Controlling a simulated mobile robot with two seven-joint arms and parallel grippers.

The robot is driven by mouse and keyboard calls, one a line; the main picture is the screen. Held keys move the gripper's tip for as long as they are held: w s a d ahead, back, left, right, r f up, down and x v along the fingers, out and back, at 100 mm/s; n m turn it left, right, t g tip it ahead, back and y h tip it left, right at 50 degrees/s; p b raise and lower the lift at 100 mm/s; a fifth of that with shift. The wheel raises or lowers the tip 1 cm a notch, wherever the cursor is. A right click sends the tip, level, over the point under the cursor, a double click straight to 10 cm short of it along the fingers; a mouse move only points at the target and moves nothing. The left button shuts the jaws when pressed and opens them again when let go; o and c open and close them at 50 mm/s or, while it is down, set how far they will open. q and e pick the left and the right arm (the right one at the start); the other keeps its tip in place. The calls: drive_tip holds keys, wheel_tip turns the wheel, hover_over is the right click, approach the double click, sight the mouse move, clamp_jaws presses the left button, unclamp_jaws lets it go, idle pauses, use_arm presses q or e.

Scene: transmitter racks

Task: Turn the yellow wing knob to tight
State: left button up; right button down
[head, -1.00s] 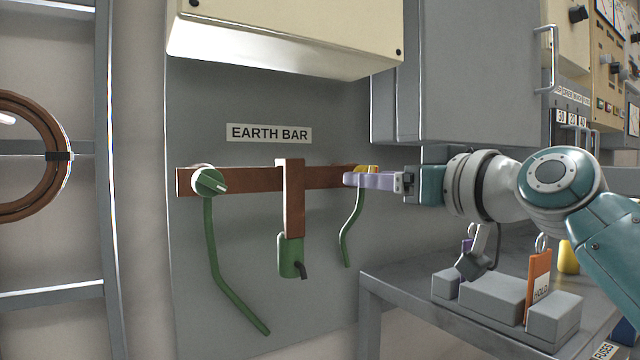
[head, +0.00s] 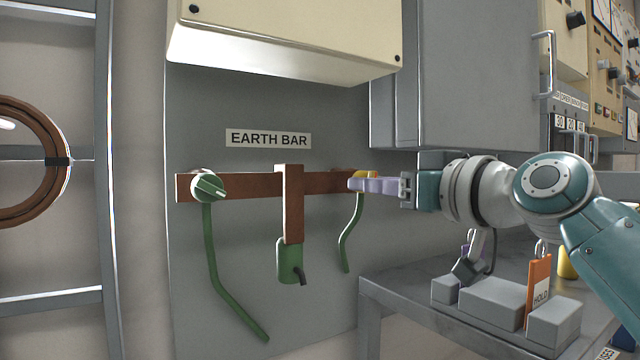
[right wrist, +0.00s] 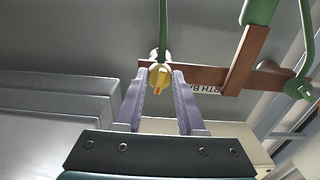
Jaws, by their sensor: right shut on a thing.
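The yellow wing knob (head: 366,174) sits at the right end of the copper earth bar (head: 330,183), with a green cable (head: 352,235) hanging below it. My right gripper (head: 353,184) reaches in from the right, and its lilac fingers partly hide the knob in the head view. In the right wrist view the yellow knob (right wrist: 159,77), with a red mark on its face, sits between the fingertips of my right gripper (right wrist: 160,72), which is shut on it. My left gripper is not in view.
A green knob (head: 208,187) is at the bar's left end. A cream box (head: 285,40) overhangs the bar, and a grey cabinet (head: 455,80) is above my right arm. Below, a grey bench (head: 390,288) carries grey blocks and an orange HOLD tag (head: 538,285).

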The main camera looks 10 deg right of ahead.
idle(0.3)
drive_tip(key=shift+r+m+p, duration=0.15)
drive_tip(key=shift+m+p, duration=5.1)
drive_tip(key=shift+m, duration=5.65)
drive_tip(key=c, duration=0.5)
unclamp_jaws()
